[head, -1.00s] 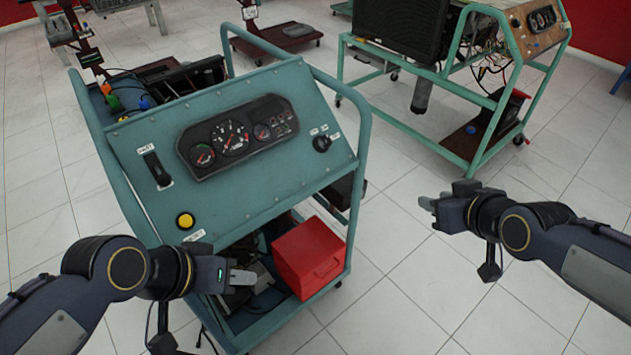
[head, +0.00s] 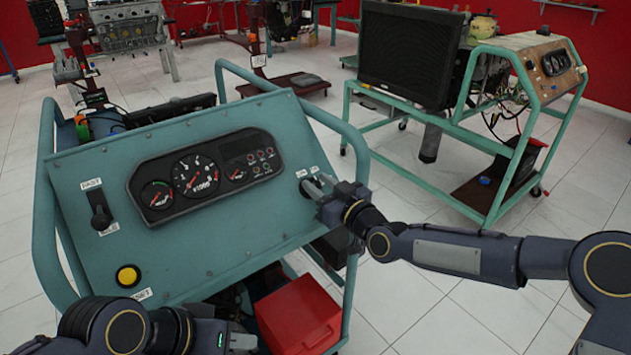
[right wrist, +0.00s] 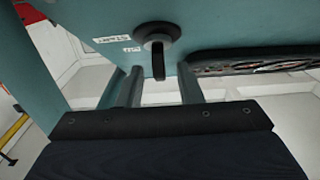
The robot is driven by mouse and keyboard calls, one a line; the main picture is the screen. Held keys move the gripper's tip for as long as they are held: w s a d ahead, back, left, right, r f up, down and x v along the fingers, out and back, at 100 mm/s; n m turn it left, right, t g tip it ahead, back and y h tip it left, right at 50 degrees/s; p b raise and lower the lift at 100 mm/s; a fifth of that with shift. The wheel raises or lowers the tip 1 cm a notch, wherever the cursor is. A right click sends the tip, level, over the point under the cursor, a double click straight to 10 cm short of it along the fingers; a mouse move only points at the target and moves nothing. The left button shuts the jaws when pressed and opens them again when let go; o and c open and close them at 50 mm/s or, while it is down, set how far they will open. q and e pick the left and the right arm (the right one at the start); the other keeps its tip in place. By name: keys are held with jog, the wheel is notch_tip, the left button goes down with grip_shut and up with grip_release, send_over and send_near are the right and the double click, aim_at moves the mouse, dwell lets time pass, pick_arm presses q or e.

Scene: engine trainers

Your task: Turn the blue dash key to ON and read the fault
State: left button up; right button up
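The teal dash panel (head: 95,235) slopes on the trainer stand, with a black gauge cluster (head: 205,175) whose small text I cannot read. The key switch (right wrist: 157,40) is on the panel's right side, between two white labels and the cluster in the right wrist view; its key (right wrist: 159,66) looks dark, not blue. My right gripper (head: 318,187) is at the switch and mostly hides it in the head view. In the wrist view its two fingers are apart, one each side of the key, with gaps. My left gripper (head: 238,341) is low by the panel's front edge; its opening is unclear.
A black lever (head: 100,212) and a yellow button (head: 128,276) are on the panel's left. A red box (head: 298,315) sits on the stand's lower shelf. Teal tube rails (head: 358,150) flank the panel. Another trainer (head: 410,55) stands behind right, with clear floor between.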

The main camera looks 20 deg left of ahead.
jog(key=shift+x, duration=0.9)
grip_shut()
